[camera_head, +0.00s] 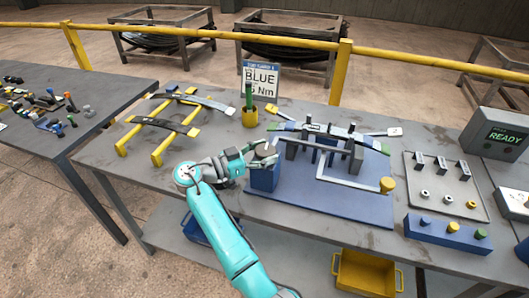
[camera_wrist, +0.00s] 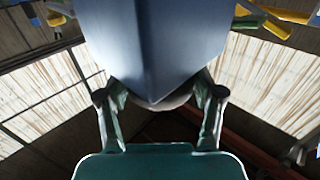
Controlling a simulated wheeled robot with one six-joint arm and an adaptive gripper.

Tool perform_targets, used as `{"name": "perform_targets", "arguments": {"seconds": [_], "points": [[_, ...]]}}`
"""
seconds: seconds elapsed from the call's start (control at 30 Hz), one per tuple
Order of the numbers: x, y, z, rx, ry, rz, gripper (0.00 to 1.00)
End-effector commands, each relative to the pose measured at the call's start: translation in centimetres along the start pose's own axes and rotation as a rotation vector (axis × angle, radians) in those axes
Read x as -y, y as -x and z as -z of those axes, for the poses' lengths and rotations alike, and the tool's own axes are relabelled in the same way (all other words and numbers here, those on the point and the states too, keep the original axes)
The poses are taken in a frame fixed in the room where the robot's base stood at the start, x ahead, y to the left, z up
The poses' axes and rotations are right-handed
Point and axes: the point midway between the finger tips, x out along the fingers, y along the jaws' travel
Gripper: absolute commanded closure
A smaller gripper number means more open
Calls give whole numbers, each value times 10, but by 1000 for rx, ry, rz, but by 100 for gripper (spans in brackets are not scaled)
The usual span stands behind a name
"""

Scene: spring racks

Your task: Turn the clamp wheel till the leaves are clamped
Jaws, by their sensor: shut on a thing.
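The blue clamp fixture (camera_head: 340,200) stands on the grey table, with a blue block (camera_head: 264,178) at its left end. The dark leaves (camera_head: 340,131) lie across its grey posts; I cannot tell whether gaps remain between them. My gripper (camera_head: 262,154) is at the top of the blue block, shut on a round grey part that looks like the clamp wheel. In the wrist view my fingers (camera_wrist: 160,106) stand on either side of this wheel (camera_wrist: 150,104). The blue block (camera_wrist: 155,45) hides most of it there.
Yellow stands with leaf springs (camera_head: 165,118) are at left, and a yellow cup (camera_head: 250,117) holds a green-tipped tool. A BLUE sign (camera_head: 259,80) stands behind. At right are a parts tray (camera_head: 445,190), a blue socket block (camera_head: 447,232) and a READY display (camera_head: 500,137).

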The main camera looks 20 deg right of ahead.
Motion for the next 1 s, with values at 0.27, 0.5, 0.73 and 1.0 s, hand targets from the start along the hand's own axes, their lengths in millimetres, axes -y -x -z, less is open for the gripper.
{"name": "perform_targets", "arguments": {"seconds": [0.27,0.5,0.73,1.0], "points": [[0,0,-1,2,3,-94,68],[0,0,-2,2,3,-113,68],[0,0,-2,2,3,-113,68],[0,0,-2,2,2,-112,8]]}}
